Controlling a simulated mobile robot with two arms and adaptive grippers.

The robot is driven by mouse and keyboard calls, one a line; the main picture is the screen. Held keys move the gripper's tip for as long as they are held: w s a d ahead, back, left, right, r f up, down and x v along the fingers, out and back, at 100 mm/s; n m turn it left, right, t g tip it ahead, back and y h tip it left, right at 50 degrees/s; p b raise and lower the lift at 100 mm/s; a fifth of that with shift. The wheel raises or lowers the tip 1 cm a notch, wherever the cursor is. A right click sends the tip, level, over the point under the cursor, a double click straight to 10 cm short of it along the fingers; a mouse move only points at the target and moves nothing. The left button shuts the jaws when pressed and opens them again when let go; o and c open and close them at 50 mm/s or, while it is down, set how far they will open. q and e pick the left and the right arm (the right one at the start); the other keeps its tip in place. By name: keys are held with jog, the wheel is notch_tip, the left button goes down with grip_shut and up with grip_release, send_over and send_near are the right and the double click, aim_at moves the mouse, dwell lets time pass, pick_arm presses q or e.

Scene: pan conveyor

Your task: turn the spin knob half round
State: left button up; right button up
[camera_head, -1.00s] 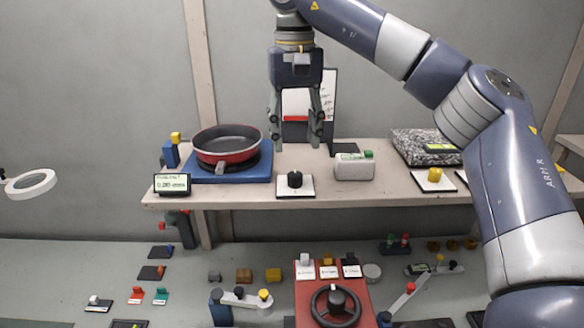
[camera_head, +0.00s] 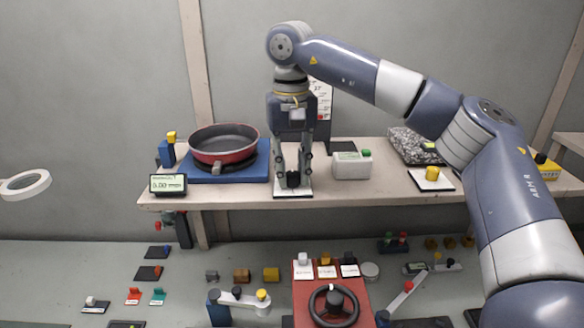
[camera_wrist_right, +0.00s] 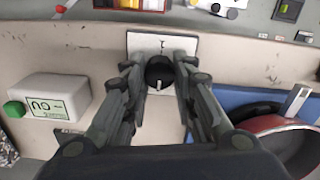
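The black round knob (camera_head: 293,180) stands on a white plate (camera_head: 281,194) at the front edge of the shelf, right of the pan. I take it to be the spin knob. In the right wrist view the knob (camera_wrist_right: 159,72) shows a white mark pointing toward the back of the shelf. My right gripper (camera_head: 292,181) points straight down over it, with one finger on each side. The fingertips (camera_wrist_right: 160,70) look closed against the knob's sides. My left gripper is in no view.
A red pan (camera_head: 223,157) sits on a blue base (camera_head: 245,170) to the left, behind a small display (camera_head: 168,184). A yellow knob (camera_head: 431,173) is further right. A red wheel panel (camera_head: 304,288) is below.

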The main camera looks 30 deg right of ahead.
jog(key=shift+c, duration=0.9)
